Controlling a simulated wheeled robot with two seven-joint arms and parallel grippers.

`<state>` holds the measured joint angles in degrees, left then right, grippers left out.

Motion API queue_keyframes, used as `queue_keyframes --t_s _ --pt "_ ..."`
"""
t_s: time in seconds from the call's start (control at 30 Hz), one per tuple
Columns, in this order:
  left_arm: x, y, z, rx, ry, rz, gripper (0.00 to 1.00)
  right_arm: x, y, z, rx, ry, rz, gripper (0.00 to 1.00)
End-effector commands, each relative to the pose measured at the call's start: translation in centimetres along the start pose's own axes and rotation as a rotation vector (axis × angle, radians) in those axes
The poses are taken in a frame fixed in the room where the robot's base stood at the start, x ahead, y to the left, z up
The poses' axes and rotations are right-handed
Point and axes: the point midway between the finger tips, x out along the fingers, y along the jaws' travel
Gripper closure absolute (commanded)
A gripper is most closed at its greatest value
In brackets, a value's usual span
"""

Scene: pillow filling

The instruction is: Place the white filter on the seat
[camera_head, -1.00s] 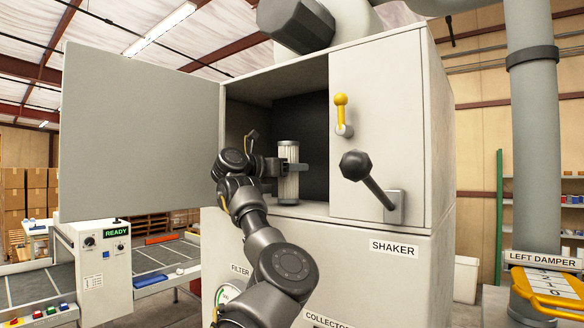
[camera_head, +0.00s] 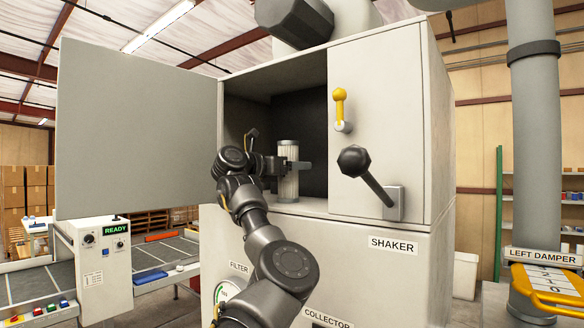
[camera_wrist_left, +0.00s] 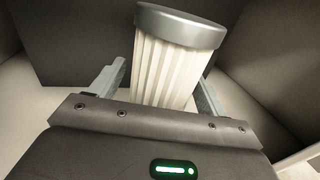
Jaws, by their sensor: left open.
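The white pleated filter (camera_head: 288,175) with grey end caps stands upright inside the open cabinet, near its front opening. It also shows in the left wrist view (camera_wrist_left: 165,72), tilted by the camera angle. My left gripper (camera_head: 290,165) is at the filter, with one finger on each side of it. In the wrist view my left gripper (camera_wrist_left: 160,90) is open, with a gap visible beside the filter on the left; contact on the right side is hard to tell. The filter's base rests on or just above the cabinet floor (camera_head: 312,206); the seat is not clearly seen. My right gripper is not in view.
The cabinet door (camera_head: 137,130) is swung open to the left. A yellow-knobbed lever (camera_head: 340,108) and a black-knobbed shaker lever (camera_head: 368,175) stick out from the front panel at the right. A control box (camera_head: 100,262) reading READY stands at the lower left.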

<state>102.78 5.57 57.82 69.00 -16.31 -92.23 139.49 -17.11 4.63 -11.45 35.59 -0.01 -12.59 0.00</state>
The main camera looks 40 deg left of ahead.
Motion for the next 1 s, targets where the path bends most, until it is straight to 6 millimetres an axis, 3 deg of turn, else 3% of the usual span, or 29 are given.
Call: queue_keyframes --t_s 0.3,0.5,0.7,1.0 --pt "-6.4 0.1 -0.6 0.001 -0.005 0.004 0.24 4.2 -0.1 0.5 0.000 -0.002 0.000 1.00" --pt "-10.0 0.1 -0.3 0.001 -0.003 0.003 0.24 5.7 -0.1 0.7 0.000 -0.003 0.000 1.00" --pt "-11.7 0.1 -0.1 0.000 -0.003 0.001 0.24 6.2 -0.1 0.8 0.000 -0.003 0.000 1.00" --pt "-12.0 0.0 0.0 0.000 -0.002 0.000 0.24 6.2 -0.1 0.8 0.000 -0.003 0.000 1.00"
